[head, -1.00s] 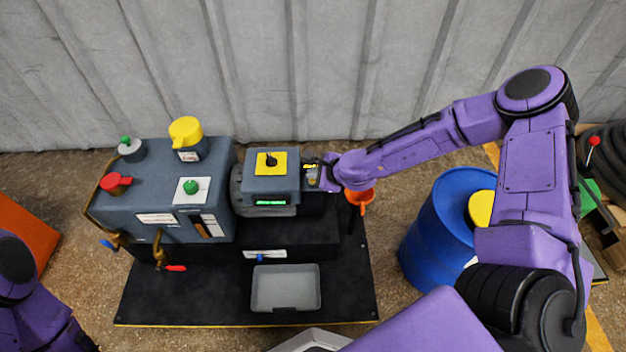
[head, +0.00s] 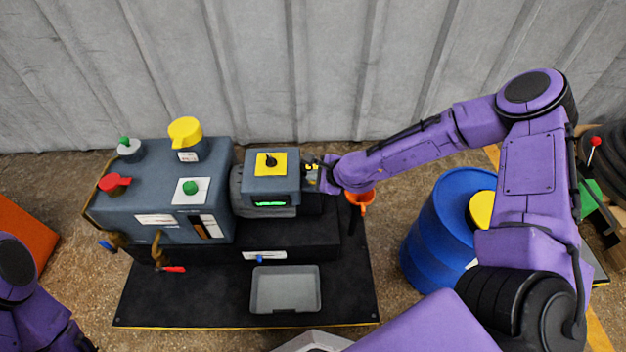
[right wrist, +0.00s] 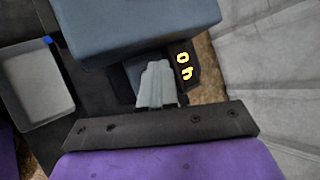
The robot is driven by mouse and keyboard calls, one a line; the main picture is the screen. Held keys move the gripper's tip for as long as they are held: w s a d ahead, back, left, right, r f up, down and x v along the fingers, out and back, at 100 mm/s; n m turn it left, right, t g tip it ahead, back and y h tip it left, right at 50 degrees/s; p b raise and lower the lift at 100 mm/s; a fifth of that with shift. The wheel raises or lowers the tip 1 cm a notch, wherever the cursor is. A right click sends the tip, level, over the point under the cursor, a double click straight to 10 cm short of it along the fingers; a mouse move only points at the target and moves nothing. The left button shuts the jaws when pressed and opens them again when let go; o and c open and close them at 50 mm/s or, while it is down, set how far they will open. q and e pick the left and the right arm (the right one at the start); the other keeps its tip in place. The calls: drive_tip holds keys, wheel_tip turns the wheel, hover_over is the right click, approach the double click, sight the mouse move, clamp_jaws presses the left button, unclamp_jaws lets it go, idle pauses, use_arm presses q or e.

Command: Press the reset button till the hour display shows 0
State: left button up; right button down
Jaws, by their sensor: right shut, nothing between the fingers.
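The hour display (right wrist: 184,67) is a dark panel with yellow characters that read "0 h" in the right wrist view. In the head view it is a small yellow-marked patch (head: 311,168) at the right side of the blue-grey control box (head: 272,185). My right gripper (right wrist: 157,68) is shut and empty, its grey fingers pointing at the box's side, just beside the display. The reset button cannot be made out; the fingers may hide it. I cannot tell whether the fingertips touch anything. Only part of my left arm shows at the lower left; its gripper is out of view.
The box has a black knob on a yellow plate (head: 279,162) and a green-lit display (head: 270,204). A grey tray (head: 286,309) lies in front. An orange funnel (head: 361,198) hangs just right of my gripper. A blue barrel (head: 430,245) stands further right.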

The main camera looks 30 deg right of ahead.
drive_tip(key=shift+r+p, duration=0.75)
wheel_tip(320, 180, up, 5)
drive_tip(key=p, duration=0.4)
drive_tip(key=shift+p, duration=0.35)
